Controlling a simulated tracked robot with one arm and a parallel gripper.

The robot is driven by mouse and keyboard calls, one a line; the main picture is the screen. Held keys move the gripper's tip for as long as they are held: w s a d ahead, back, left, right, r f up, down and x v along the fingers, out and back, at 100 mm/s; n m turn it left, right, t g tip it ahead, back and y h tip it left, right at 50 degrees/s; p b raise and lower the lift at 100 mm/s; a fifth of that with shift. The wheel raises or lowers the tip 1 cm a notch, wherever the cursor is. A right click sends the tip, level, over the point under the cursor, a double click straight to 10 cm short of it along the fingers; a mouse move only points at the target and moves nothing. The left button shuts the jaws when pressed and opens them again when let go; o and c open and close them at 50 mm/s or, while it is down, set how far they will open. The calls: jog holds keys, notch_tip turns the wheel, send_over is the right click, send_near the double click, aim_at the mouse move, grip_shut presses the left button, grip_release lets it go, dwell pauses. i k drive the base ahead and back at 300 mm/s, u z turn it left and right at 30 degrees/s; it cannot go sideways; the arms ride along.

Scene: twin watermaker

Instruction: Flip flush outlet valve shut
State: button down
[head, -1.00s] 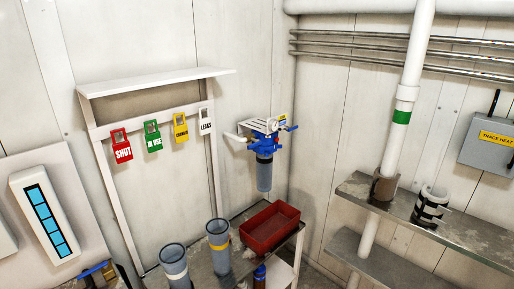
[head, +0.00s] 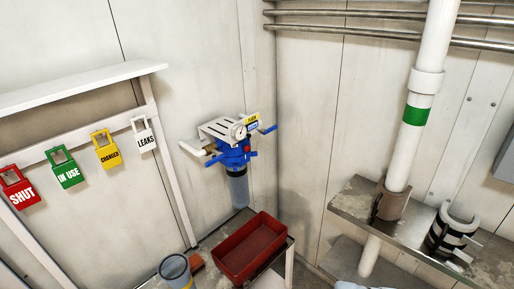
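A blue filter head (head: 233,155) with a clear grey bowl (head: 238,188) under it hangs on the back wall near the corner. It has a white slotted bracket on top, a round gauge (head: 239,131) and small yellow and blue labels. A blue lever (head: 268,129) sticks out on its right side, and another blue lever (head: 214,160) shows at its left by a white pipe end (head: 192,149). I cannot tell which lever is the flush outlet valve, as the labels are too small to read. My gripper is not in view.
A red tray (head: 250,268) and a grey cup (head: 175,268) stand on the bench below the filter. Tags reading SHUT (head: 20,190), IN USE (head: 66,170), CHANGED (head: 107,150) and LEAKS (head: 143,134) hang at left. A metal shelf (head: 352,203) and white pipe (head: 410,145) stand at right.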

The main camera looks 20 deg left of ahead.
aim_at(220, 156)
jog(key=i, duration=0.95)
jog(key=u, duration=0.25)
